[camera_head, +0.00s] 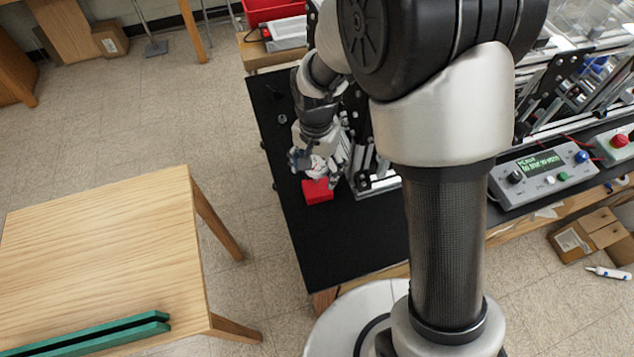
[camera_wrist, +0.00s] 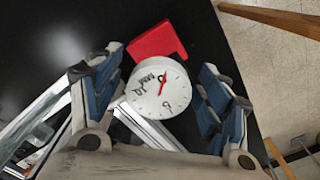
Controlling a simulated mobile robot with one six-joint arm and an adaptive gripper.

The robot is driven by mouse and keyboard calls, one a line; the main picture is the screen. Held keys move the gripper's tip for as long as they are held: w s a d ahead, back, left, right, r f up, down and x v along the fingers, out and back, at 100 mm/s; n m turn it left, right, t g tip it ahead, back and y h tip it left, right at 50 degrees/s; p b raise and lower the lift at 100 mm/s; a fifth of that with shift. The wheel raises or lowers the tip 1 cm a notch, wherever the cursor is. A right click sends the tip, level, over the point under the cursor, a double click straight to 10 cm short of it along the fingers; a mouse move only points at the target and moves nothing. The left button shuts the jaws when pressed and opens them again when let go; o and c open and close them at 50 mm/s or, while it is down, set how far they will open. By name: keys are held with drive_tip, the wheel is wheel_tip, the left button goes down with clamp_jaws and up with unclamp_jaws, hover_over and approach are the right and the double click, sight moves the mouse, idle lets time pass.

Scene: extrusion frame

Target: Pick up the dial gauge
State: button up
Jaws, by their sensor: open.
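The dial gauge (camera_wrist: 159,92) shows in the wrist view as a round white dial with a red needle and dark marks. It lies between the two blue-padded fingers of my gripper (camera_wrist: 162,97), which are spread apart with gaps on both sides of the dial. A red block (camera_wrist: 157,42) sits right beside the dial, and I cannot tell whether they touch. In the head view my gripper (camera_head: 316,168) hangs over the black table top, just above the red block (camera_head: 317,191). The gauge is mostly hidden there by my gripper.
Metal extrusion rails (camera_wrist: 148,128) run close to the gauge. The black table top (camera_head: 340,240) is bare in front of the block. A grey control box (camera_head: 543,171) stands at the right. A wooden table (camera_head: 110,245) with a green bar (camera_head: 95,335) is at the left.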

clamp_jaws()
idle(0.9)
drive_tip(key=shift+r, duration=0.1)
